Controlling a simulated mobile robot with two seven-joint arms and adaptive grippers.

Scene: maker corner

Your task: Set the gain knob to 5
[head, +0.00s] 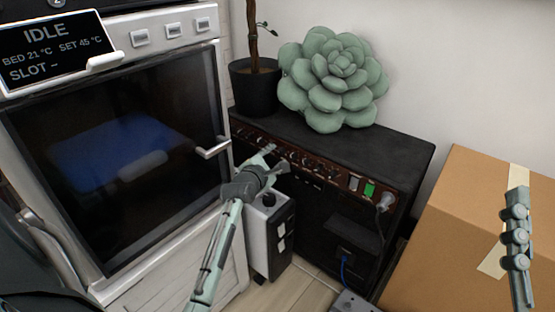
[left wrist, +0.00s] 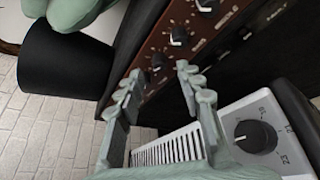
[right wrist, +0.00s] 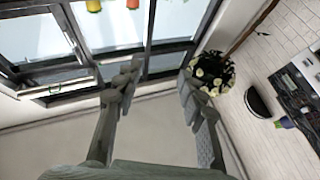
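The black amplifier (head: 400,165) stands right of the white machine, with a row of knobs on its brown control panel (head: 325,170). My left gripper (head: 272,158) is in front of the panel's left part. In the left wrist view the left gripper (left wrist: 158,74) is open, and a dark knob (left wrist: 157,61) shows just beyond and between its fingertips, apart from them. Another knob (left wrist: 178,37) is beside it. The labels are too small to read, so I cannot tell which knob is the gain knob or its setting. My right gripper (right wrist: 158,76) is open and empty, away from the amplifier.
A white box with a dial (left wrist: 255,136) stands below the panel, close to the left gripper. A plant pot (head: 254,88) and a green succulent cushion (head: 335,80) sit on the amplifier. A cardboard box (head: 450,230) is at right. The white machine (head: 235,275) is at left.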

